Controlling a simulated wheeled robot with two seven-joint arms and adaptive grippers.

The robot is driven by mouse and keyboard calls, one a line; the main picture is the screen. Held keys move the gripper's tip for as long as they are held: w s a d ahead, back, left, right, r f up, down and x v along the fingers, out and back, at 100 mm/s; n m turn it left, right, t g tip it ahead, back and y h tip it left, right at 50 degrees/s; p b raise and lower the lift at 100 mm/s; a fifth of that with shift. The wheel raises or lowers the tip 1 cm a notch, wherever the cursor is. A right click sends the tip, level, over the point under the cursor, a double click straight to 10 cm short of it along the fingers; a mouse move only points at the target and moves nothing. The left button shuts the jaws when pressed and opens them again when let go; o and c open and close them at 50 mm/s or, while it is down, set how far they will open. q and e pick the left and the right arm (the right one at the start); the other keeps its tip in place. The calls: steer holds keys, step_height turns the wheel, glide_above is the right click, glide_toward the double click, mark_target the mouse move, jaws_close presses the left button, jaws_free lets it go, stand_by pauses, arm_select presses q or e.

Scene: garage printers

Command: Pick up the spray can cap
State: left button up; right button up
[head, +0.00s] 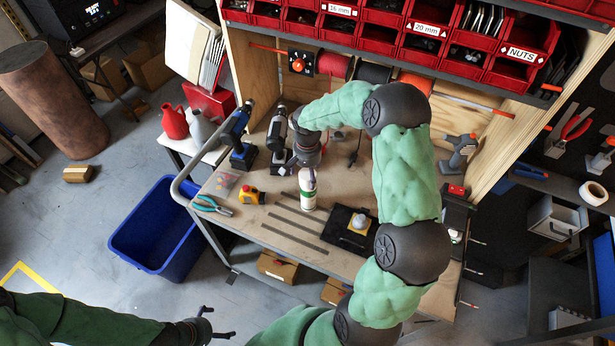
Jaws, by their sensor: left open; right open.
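The spray can (307,194), white with a green band, stands upright on the wooden workbench (262,222). Its pale top, where the cap (307,174) seems to be, is partly hidden by my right gripper (304,164). The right gripper reaches down from above and is open, with its fingers close to the can's top; I cannot tell whether they touch it. My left gripper (217,325) is open and empty, low in the picture, over the floor in front of the bench.
Cordless drills (239,135) stand behind and left of the can. Flat metal strips (295,217) and a black plate (341,232) with a white-and-yellow piece lie nearby. Pliers (213,206) and a yellow-red box (250,195) are left. Red bins (425,45) hang above; a blue tub (155,235) stands left.

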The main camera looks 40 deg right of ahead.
steer(key=shift+f, duration=0.4)
steer(key=c, duration=0.9)
steer(key=shift+c, duration=0.2)
steer(key=shift+r, duration=0.15)
